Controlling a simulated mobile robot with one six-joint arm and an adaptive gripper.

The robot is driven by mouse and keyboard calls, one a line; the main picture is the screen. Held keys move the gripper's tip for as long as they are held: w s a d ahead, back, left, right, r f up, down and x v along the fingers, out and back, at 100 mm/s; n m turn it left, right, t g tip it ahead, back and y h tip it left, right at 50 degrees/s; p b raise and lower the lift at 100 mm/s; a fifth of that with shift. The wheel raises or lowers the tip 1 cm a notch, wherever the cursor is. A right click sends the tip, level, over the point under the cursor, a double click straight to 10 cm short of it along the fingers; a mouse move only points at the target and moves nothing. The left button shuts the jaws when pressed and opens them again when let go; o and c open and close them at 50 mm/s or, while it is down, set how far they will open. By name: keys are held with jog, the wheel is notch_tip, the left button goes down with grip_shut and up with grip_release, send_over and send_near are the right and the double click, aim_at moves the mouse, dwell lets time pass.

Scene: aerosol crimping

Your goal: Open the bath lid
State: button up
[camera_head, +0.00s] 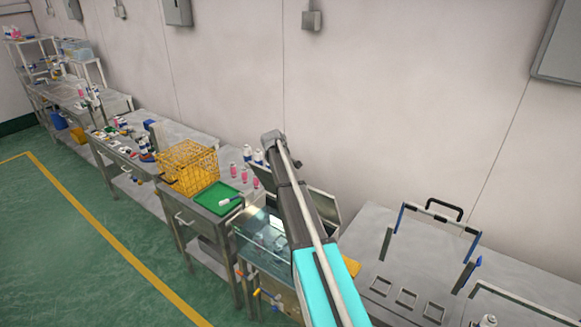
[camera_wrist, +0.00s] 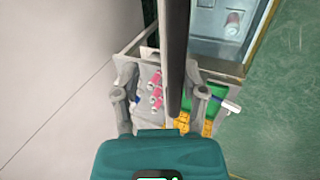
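The bath (camera_head: 262,228) is a glass-sided tank with bluish water, set in the bench line. It also shows at the upper right in the wrist view (camera_wrist: 208,48), with a pink-and-white can in the water. Its grey lid (camera_head: 326,207) stands raised along the wall side, partly hidden behind my arm. In the wrist view the lid (camera_wrist: 175,55) is a dark upright strip, seen nearly edge-on. My gripper (camera_head: 272,140) is above the bath. In the wrist view its fingers (camera_wrist: 162,95) are spread apart on both sides of the strip; contact is unclear.
A yellow wire basket (camera_head: 188,165) and a green tray (camera_head: 215,198) with a white item stand left of the bath. Pink bottles (camera_head: 245,176) stand behind the tray. A steel table (camera_head: 375,215) with frames is at right. The wall is close behind; green floor is open at left.

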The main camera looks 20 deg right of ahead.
jog(key=s+a+f+t+h+b, duration=0.1)
jog(key=s+a+f+h+b, duration=0.1)
jog(key=s+a+f+b, duration=0.3)
jog(key=a+f+b, duration=0.2)
jog(key=a+b, duration=0.1)
jog(key=shift+s+a, duration=0.2)
jog(key=shift+a, duration=0.3)
dwell(0.4)
jog(key=shift+r, duration=0.1)
jog(key=p+v, duration=1.2)
jog(key=v, duration=0.3)
jog(key=shift+s+a, duration=0.35)
jog(key=shift+s, duration=0.1)
dwell(1.4)
dwell(0.6)
